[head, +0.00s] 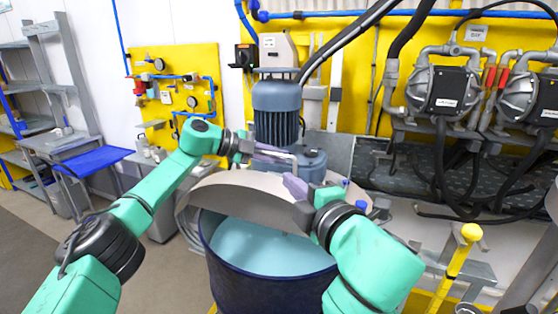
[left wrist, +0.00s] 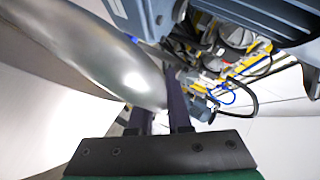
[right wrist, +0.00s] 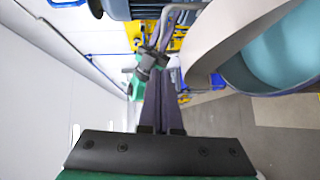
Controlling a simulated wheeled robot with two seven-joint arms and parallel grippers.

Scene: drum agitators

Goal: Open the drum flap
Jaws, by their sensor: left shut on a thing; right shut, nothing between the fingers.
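The drum (head: 225,270) is dark blue and stands in the middle of the head view. Its grey flap (head: 235,197) is raised and tilted, and pale blue contents (head: 262,245) show in the opening below it. My left gripper (head: 280,154) is shut on the flap's bent metal handle (head: 294,163) above the flap; the exact grip is hard to see. In the left wrist view the fingers (left wrist: 160,118) stand slightly apart near the curved metal flap (left wrist: 110,60). My right gripper (head: 293,184) is shut and empty, close to the flap's right part; its fingers also show in the right wrist view (right wrist: 160,85).
The blue-grey agitator motor (head: 276,112) stands behind the flap. Pumps (head: 440,90) and hoses hang on the yellow wall at right. A yellow-topped lever (head: 460,250) stands at right front. Shelves (head: 50,100) are at far left, with open floor before them.

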